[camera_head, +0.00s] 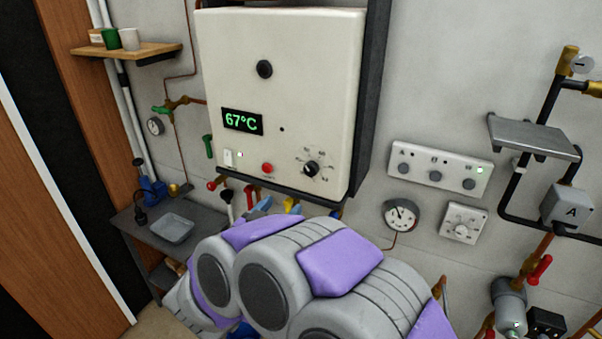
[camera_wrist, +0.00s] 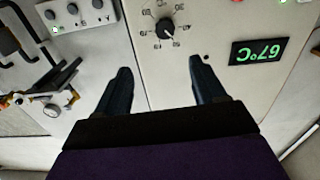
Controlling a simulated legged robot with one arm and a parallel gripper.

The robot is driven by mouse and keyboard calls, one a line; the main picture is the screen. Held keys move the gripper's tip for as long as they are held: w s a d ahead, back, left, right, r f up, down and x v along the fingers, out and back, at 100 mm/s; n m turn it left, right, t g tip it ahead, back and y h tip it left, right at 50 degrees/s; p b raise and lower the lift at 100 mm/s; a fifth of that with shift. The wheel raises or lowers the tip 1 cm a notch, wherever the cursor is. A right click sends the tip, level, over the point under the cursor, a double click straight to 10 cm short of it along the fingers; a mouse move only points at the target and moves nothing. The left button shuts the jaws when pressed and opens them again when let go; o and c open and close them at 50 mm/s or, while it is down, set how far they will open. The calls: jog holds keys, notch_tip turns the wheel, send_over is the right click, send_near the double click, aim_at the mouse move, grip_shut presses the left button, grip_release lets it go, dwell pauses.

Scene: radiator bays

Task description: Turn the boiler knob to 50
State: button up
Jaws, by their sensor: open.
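The boiler (camera_head: 280,90) is a cream box on the wall with a green display (camera_head: 242,122) reading 67°C. Its black knob (camera_head: 311,168) sits low on the right of the front, ringed by small marks too blurred to read. In the wrist view, which is upside down, the knob (camera_wrist: 165,28) lies beyond the fingertips, roughly between them. My gripper (camera_wrist: 160,66) is open and empty, apart from the knob. The display (camera_wrist: 259,52) shows inverted at right. In the head view my arm mostly hides the gripper, below the boiler.
A red button (camera_head: 267,168) and a white switch (camera_head: 229,158) are left of the knob. Right of the boiler are a panel with three knobs (camera_head: 438,172), a round gauge (camera_head: 400,215) and a square dial (camera_head: 463,222). Pipes and valves run under the boiler. A bench (camera_head: 125,222) stands left.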

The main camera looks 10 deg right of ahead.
send_near(309, 170)
jog(key=p+x, duration=0.2)
jog(key=x, duration=0.6)
jog(key=shift+s+d+f, duration=0.15)
jog(key=shift+w+d, duration=0.1)
jog(key=shift+w, duration=0.25)
jog(key=shift+a, duration=0.4)
jog(key=shift+d, duration=0.35)
jog(key=c, duration=1.1)
jog(key=shift+o, duration=0.2)
jog(key=shift+f+m+b, duration=0.1)
jog(key=shift+m+b, duration=0.7)
jog(key=shift+r+m, duration=0.2)
jog(key=shift+m, duration=0.1)
